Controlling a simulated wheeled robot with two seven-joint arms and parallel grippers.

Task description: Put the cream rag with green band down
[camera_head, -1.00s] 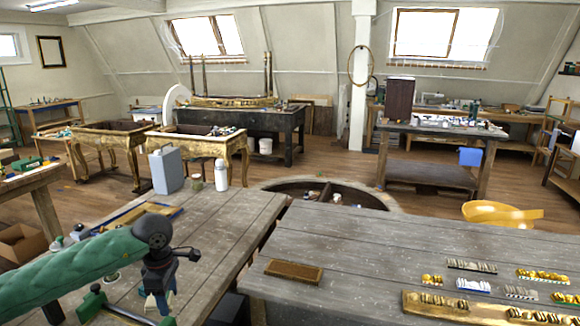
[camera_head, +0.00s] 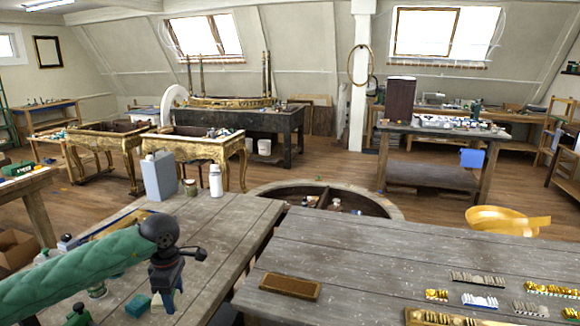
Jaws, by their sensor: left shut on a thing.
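My left gripper (camera_head: 166,298) comes in from the left on a green-sleeved arm and points down over the left wooden table (camera_head: 225,225). Its fingers are shut, and a small pale bit of the cream rag (camera_head: 157,304) shows at the fingertips. The rest of the rag and its green band cannot be made out. I cannot tell whether the rag touches the tabletop. My right gripper is not in view.
A teal block (camera_head: 138,305) lies close left of the gripper. A grey jug (camera_head: 158,177), a jar and a white bottle (camera_head: 215,181) stand at the table's back. The right table holds a brown tray (camera_head: 290,286) and ornaments. Its near-left part is clear.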

